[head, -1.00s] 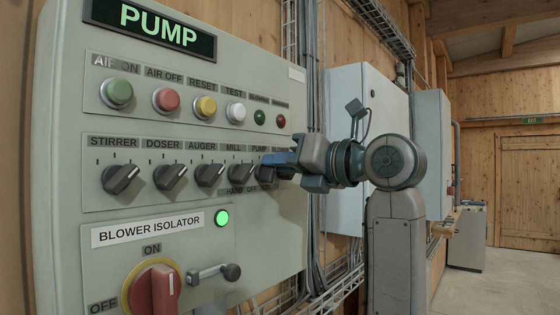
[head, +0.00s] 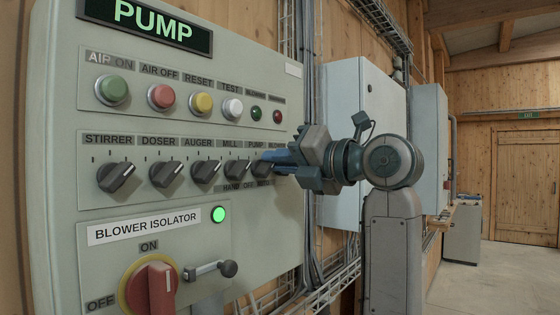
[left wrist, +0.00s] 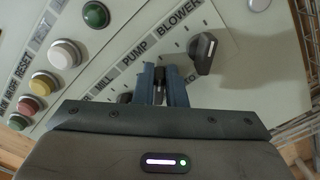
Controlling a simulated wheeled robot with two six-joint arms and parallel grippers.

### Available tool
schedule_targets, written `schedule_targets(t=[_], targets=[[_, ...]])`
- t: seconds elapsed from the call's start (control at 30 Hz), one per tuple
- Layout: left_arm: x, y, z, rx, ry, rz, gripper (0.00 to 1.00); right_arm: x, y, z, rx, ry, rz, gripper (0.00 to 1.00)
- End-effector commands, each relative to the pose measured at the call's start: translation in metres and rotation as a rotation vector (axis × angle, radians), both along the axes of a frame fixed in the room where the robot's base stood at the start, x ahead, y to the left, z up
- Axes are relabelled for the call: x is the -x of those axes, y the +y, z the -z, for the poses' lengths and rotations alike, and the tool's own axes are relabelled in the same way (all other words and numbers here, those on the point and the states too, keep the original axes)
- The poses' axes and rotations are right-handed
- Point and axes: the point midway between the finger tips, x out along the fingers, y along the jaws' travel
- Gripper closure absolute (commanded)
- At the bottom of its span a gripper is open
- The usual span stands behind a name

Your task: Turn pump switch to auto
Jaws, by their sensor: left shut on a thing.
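The pump switch is a small black knob (head: 264,169) under the PUMP label on the grey control panel (head: 262,220). My left gripper (head: 272,158) reaches it from the right and partly covers it. In the left wrist view the fingers (left wrist: 160,88) are shut on the dark knob below the PUMP label. HAND, OFF and AUTO lettering shows under the pump knob, with AUTO partly hard to read. I cannot tell exactly which position the pointer is at. My right gripper is not in view.
The mill knob (head: 238,171) sits close left of the pump knob. The blower knob (left wrist: 203,54) is close on the other side. Push buttons are above; the red isolator handle (head: 155,289) is below. Wall cabinets (head: 362,100) stand behind my arm.

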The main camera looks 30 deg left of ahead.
Motion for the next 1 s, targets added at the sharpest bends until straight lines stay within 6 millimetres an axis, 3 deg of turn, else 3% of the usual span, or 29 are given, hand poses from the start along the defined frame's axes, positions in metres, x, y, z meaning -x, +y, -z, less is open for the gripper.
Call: schedule_targets(t=[0.17,0.2,0.3,0.67,0.8,1.0], targets=[[0.000,0.000,0.000,-0.001,0.000,0.000,1.00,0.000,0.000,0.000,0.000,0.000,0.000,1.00],[0.000,0.000,0.000,-0.001,0.000,0.000,0.81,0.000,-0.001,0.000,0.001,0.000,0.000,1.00],[0.000,0.000,0.000,-0.001,0.000,0.000,0.67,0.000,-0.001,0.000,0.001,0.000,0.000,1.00],[0.000,-0.006,0.002,0.001,-0.001,0.002,0.67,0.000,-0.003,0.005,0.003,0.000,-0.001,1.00],[0.002,-0.028,0.004,0.001,-0.002,0.005,0.67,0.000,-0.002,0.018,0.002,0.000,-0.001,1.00],[0.002,-0.039,0.007,-0.001,-0.002,0.001,0.67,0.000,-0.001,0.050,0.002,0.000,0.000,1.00]])
